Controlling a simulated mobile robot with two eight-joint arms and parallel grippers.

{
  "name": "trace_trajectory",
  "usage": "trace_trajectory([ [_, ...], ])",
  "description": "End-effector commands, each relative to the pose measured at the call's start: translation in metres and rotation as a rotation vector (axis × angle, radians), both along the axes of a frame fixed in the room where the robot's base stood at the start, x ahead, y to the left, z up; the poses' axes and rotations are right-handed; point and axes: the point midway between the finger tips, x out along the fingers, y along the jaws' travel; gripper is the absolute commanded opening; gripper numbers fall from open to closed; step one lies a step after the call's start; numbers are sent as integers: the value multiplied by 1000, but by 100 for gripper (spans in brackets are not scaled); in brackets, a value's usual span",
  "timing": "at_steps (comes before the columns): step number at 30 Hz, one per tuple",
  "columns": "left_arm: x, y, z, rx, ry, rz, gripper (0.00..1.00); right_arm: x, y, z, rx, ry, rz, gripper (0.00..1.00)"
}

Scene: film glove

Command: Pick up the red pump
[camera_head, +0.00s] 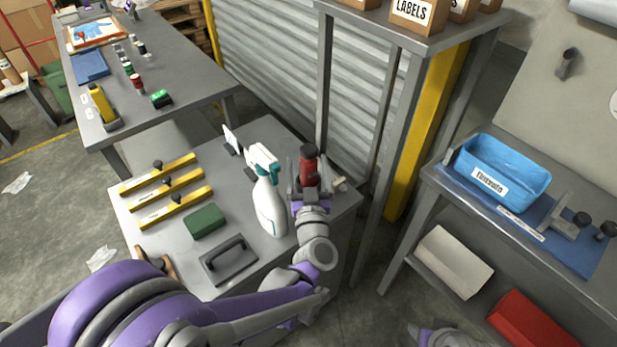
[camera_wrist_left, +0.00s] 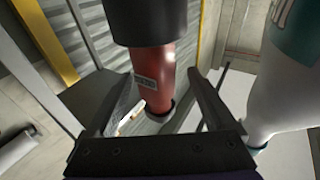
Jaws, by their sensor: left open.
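The red pump (camera_head: 309,170), a red cylinder with a black cap, is at the right side of the grey table (camera_head: 265,135) in the head view. In the left wrist view the red pump (camera_wrist_left: 154,75) stands between the two fingers, with a small label on its side. My left gripper (camera_head: 307,186) is open, with its fingers on either side of the pump; I cannot tell whether they touch it. The gripper also shows in the left wrist view (camera_wrist_left: 160,100). What looks like part of my right arm shows at the bottom edge of the head view, without its jaws.
A white spray bottle (camera_head: 268,205) stands close to the left of the gripper. Yellow bars (camera_head: 165,185), a green block (camera_head: 205,221) and a grey-handled tool (camera_head: 229,260) lie further left. A tall grey shelf (camera_head: 380,110) rises just right of the pump. A blue bin (camera_head: 505,165) is further right.

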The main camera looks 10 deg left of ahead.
Motion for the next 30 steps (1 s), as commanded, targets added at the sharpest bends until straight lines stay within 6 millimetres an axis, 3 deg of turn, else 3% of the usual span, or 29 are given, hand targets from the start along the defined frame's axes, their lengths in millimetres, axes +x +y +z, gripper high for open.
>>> trace_trajectory([
  [6, 31, 7, 4, 1, -1, 1, 88, 1, 0, 5, 0, -1, 0, 50],
  [13, 34, 8, 4, 0, 0, 0, 88, 0, 0, 4, 0, -1, 0, 50],
  [27, 34, 8, 4, 0, 0, -1, 5, 0, 0, 4, 0, -1, 0, 50],
  [28, 34, 8, 4, 0, 0, -1, 0, 0, 0, 4, 0, -1, 0, 50],
  [30, 34, 8, 4, 1, -1, 0, 0, 0, 0, 4, 0, -1, 0, 50],
])
